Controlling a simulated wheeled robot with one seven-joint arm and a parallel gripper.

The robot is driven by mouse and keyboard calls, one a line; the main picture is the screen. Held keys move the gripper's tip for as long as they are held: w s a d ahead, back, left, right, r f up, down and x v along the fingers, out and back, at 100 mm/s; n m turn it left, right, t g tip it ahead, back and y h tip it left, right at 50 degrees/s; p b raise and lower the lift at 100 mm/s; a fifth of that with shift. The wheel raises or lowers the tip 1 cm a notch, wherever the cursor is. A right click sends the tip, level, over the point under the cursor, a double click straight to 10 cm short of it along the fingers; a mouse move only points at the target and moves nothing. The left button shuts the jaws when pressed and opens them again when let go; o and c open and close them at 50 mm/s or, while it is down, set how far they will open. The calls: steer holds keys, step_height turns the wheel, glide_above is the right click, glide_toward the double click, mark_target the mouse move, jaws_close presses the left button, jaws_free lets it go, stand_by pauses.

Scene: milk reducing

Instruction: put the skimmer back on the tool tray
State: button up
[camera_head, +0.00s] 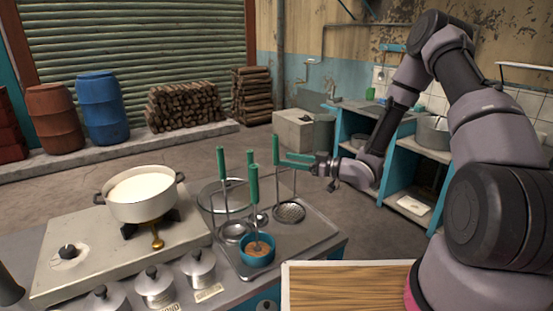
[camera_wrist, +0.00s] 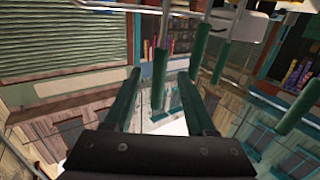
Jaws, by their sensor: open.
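My gripper (camera_head: 284,158) is above the right part of the tool tray (camera_head: 318,232), reaching in from the right. Its two green fingers (camera_wrist: 160,78) are spread apart. The skimmer, with its round perforated head (camera_head: 289,212), is at the tray's right rear, below my gripper; its thin rod rises toward the fingers. In the wrist view a green handle (camera_wrist: 160,66) appears in line with the gap between the fingertips; I cannot tell whether it is between or beyond them. Whether the skimmer's head rests fully on the tray is unclear.
Other green-handled tools (camera_head: 222,165) stand left of my gripper, near a blue bowl (camera_head: 257,259) with brown contents. A pot of milk (camera_head: 112,204) is on the stove at left. Lidded canisters (camera_head: 198,268) line the front. A wooden board (camera_head: 345,285) is at front right.

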steer(key=w+d+r+m+t+h, duration=0.1)
steer(key=w+d+r+m+h, duration=0.1)
steer(key=w+d+r+h, duration=0.3)
steer(key=w+d+r+m+t+h, duration=0.1)
steer(key=d+r+t+h, duration=0.2)
steer(key=d, duration=0.5)
steer(key=s+d+r+m+h, duration=0.4)
steer(key=d+r+m+h, duration=0.25)
steer(key=d+r, duration=0.45)
steer(key=s+d+r+m+g+h, duration=0.2)
steer(key=s+r+m+h, duration=0.15)
steer(key=s+r, duration=0.55)
steer(key=s+a+r+m+y, duration=0.1)
steer(key=s+a+m, duration=0.1)
steer(key=s, duration=0.7)
steer(key=s+a+r+m+g+y, duration=0.1)
steer(key=s+a+r+m+y, duration=0.1)
steer(key=s, duration=0.7)
steer(key=shift+s+a+r+m+g+y, duration=0.2)
steer(key=shift+m+g+y, duration=0.1)
steer(key=shift+m, duration=0.1)
steer(key=shift+w+d, duration=0.1)
